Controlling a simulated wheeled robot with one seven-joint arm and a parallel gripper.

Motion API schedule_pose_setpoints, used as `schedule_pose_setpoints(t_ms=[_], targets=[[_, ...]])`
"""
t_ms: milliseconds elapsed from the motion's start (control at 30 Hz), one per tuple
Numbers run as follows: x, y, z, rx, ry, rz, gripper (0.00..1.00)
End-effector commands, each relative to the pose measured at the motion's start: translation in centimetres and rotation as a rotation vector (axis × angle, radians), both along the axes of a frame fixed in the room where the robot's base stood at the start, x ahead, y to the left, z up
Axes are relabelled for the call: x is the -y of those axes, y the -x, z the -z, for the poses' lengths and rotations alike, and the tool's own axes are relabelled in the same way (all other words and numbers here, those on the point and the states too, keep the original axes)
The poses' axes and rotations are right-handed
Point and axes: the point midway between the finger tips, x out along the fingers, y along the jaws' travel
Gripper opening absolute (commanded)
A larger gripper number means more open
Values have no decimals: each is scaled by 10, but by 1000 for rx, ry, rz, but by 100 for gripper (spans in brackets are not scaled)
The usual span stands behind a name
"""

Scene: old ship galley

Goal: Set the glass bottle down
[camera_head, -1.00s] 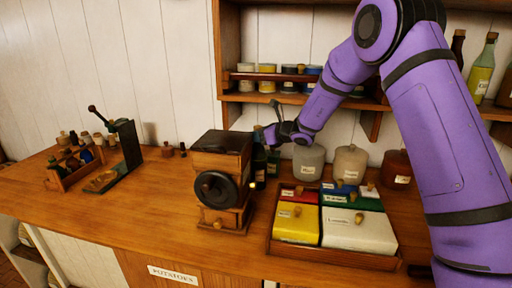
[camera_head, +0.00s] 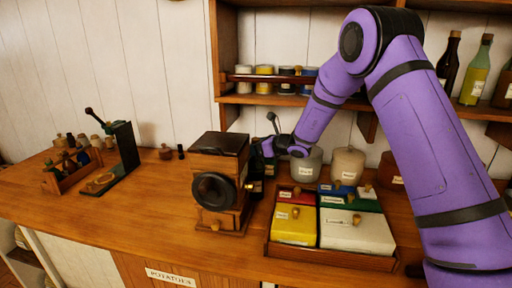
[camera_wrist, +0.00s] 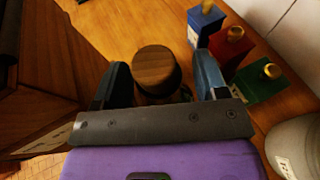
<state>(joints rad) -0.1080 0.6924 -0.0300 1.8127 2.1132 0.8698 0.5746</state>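The dark glass bottle (camera_head: 257,182) stands upright just right of the wooden grinder, which hides part of it in the head view. My gripper (camera_head: 270,148) is at its upper end. In the wrist view the bottle's round brown stopper (camera_wrist: 156,67) lies between the two blue fingers of my gripper (camera_wrist: 163,68). The fingers appear closed around the bottle below the stopper, though the contact is hidden. I cannot tell whether the bottle's base touches the counter (camera_head: 120,218).
The grinder (camera_head: 219,165) stands close on the left. A wooden tray (camera_head: 330,259) of coloured lidded boxes lies in front and to the right. Pale jars (camera_head: 347,165) stand behind. The counter left of the grinder has free room.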

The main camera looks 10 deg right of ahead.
Motion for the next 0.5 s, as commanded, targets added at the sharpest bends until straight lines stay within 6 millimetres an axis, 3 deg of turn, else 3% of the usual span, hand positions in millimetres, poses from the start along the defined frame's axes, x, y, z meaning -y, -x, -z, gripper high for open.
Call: schedule_pose_setpoints(t_ms=[267, 500], targets=[[2, 1, -4, 1, 1, 0, 66], [29, 24, -16, 1, 0, 3, 66]])
